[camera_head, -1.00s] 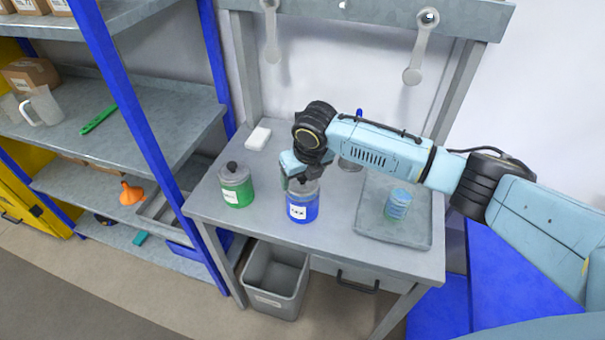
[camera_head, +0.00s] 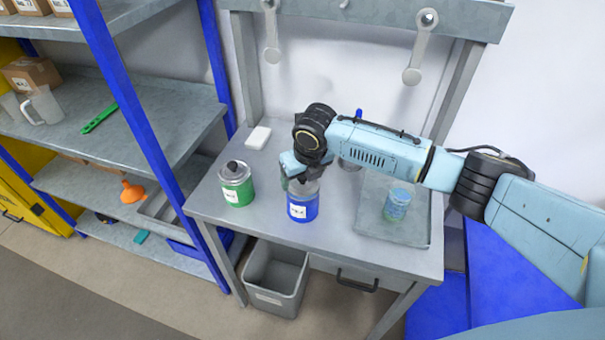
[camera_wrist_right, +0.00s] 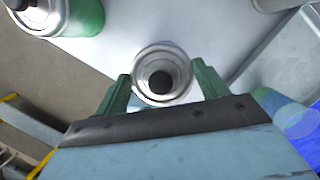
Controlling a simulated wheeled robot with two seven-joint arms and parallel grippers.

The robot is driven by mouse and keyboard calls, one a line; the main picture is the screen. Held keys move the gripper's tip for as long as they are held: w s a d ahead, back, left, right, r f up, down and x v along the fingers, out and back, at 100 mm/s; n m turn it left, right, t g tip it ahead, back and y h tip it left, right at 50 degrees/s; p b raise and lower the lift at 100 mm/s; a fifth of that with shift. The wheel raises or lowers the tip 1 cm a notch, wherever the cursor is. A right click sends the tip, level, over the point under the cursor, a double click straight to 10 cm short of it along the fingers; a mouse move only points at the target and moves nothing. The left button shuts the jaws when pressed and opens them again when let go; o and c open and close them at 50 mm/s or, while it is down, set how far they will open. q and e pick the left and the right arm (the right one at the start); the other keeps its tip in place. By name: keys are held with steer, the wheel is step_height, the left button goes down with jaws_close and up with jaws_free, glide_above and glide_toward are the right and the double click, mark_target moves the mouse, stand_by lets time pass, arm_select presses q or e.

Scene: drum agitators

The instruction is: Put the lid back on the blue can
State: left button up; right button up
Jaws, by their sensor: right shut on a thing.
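The blue can (camera_head: 303,208) with a white label stands upright on the grey workbench. My right gripper (camera_head: 301,176) is directly above it, pointing down. In the right wrist view, the gripper's green fingers (camera_wrist_right: 162,88) stand on either side of the round metal lid (camera_wrist_right: 147,92) with a black knob and are shut on it. The can is mostly hidden under the lid there. In the head view the lid is largely covered by the gripper, and I cannot tell whether it touches the can's rim. My left gripper is not in view.
A grey tray (camera_head: 372,232) with a light-blue container (camera_head: 397,205) lies to the right. A grey bin (camera_head: 275,280) stands below. A white block (camera_head: 258,137) lies at the back.

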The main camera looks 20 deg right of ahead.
stand_by(0.3)
steer(key=o, duration=1.1)
steer(key=shift+c, duration=0.2)
steer(key=shift+r, duration=0.1)
steer(key=shift+r+p, duration=2.45)
steer(key=shift+p, duration=0.05)
steer(key=shift+r, duration=1)
jaws_close()
